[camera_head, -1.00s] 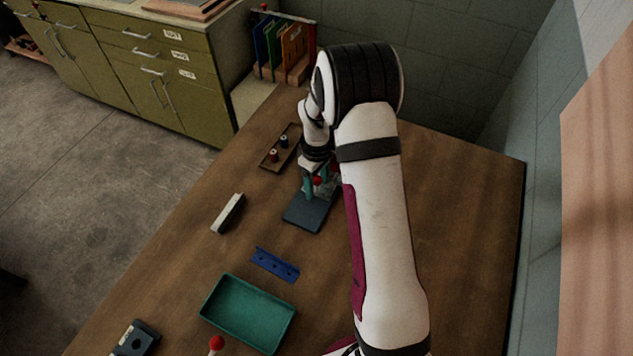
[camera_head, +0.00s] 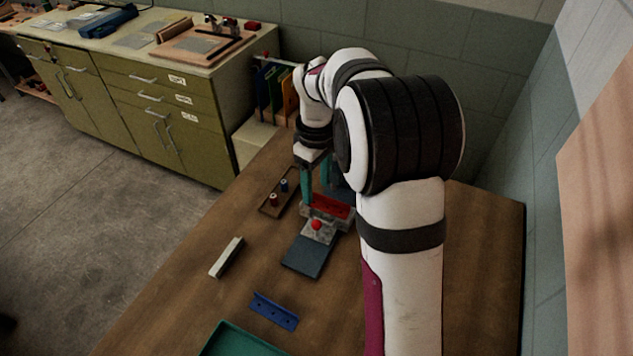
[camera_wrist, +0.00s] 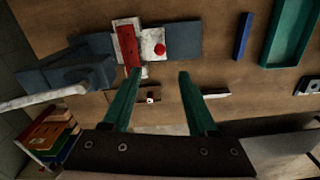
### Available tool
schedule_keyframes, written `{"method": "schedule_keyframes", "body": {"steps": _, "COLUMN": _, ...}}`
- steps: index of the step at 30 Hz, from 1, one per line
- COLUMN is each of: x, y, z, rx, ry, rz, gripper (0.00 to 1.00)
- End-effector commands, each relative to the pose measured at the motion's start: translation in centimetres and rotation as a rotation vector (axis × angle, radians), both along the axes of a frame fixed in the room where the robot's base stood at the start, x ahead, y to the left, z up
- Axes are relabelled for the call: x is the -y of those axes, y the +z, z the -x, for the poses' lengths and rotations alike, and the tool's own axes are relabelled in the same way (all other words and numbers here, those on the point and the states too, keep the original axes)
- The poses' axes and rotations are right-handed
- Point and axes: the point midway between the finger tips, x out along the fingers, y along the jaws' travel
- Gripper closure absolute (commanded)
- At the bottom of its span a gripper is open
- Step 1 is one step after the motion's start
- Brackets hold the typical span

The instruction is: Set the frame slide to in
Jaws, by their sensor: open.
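The frame slide is a pale grey block with a red ball knob (camera_head: 316,225) on a slate-blue base plate (camera_head: 309,257) in the head view. A red holed strip (camera_head: 331,205) stands behind the knob. The wrist view shows the knob (camera_wrist: 160,49), the red strip (camera_wrist: 128,46) and the blue-grey base (camera_wrist: 184,40) near the top. My gripper (camera_wrist: 160,74) is open, with two teal fingers apart and nothing between them. Its fingertips appear just below the knob in the wrist view. In the head view my arm hides part of the fixture's right side.
A small brown tray with spools (camera_head: 272,200) lies left of the fixture. A white bar (camera_head: 226,257), a blue holed strip (camera_head: 274,311) and a teal tray (camera_head: 235,340) lie nearer. Coloured upright boards (camera_head: 272,90) stand in a rack behind. Bare wood lies between these things.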

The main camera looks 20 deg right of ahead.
Motion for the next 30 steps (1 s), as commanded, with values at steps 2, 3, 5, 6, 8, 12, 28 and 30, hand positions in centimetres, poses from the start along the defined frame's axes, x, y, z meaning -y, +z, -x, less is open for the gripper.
{"method": "schedule_keyframes", "body": {"steps": 2, "x": 0.0, "y": 0.1, "z": 0.0, "rx": 0.0, "ry": 0.0, "rz": 0.0, "gripper": 0.41}}
{"method": "schedule_keyframes", "body": {"steps": 3, "x": 0.0, "y": 0.1, "z": 0.0, "rx": 0.0, "ry": 0.0, "rz": 0.0, "gripper": 0.41}}
{"method": "schedule_keyframes", "body": {"steps": 5, "x": 0.0, "y": 0.1, "z": 0.0, "rx": 0.0, "ry": 0.0, "rz": 0.0, "gripper": 0.41}}
{"method": "schedule_keyframes", "body": {"steps": 6, "x": 0.0, "y": 0.1, "z": 0.0, "rx": 0.0, "ry": 0.0, "rz": 0.0, "gripper": 0.41}}
{"method": "schedule_keyframes", "body": {"steps": 8, "x": -0.3, "y": 0.1, "z": 0.2, "rx": 0.003, "ry": 0.003, "rz": 0.015, "gripper": 0.38}}
{"method": "schedule_keyframes", "body": {"steps": 12, "x": -2.8, "y": 0.5, "z": 2.2, "rx": 0.096, "ry": 0.028, "rz": 0.193, "gripper": 0.38}}
{"method": "schedule_keyframes", "body": {"steps": 28, "x": -1.3, "y": -10.0, "z": 1.1, "rx": 0.174, "ry": 0.04, "rz": 0.257, "gripper": 0.38}}
{"method": "schedule_keyframes", "body": {"steps": 30, "x": -0.9, "y": -11.5, "z": 0.7, "rx": 0.174, "ry": 0.04, "rz": 0.257, "gripper": 0.38}}
